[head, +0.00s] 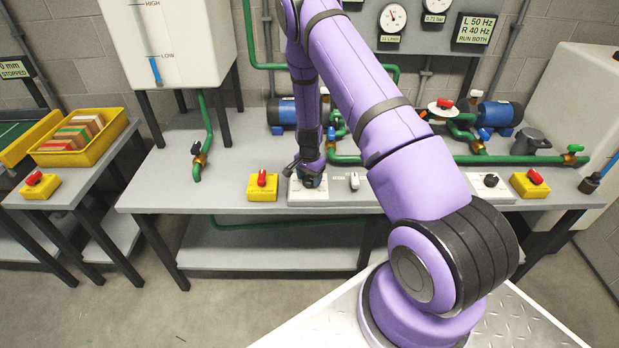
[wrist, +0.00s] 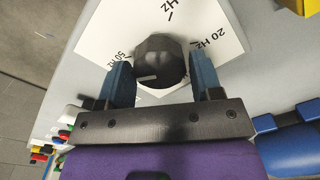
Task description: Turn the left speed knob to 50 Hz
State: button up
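The left speed knob (wrist: 161,58) is a black faceted knob on a white plate (wrist: 105,32), seen in the wrist view. The printed marks read 50 Hz at left and 20 Hz at right; the top one is cut off. A short white line on the knob lies toward its left side, near the 50 Hz side. In the head view my gripper (head: 309,178) is down at the left end of the white panel (head: 345,197) and hides the knob.
A yellow box with a red knob (head: 262,187) stands just left of the panel. A pale switch (head: 354,181) and the right knob (head: 490,181) lie to the right. A sign (head: 473,30) reads L 50 Hz, R 40 Hz, RUN BOTH. Green pipes and blue motors (head: 500,114) stand behind.

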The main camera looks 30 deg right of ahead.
aim_at(309, 178)
jog(key=shift+o, duration=1.1)
notch_tip(309, 178, up, 11)
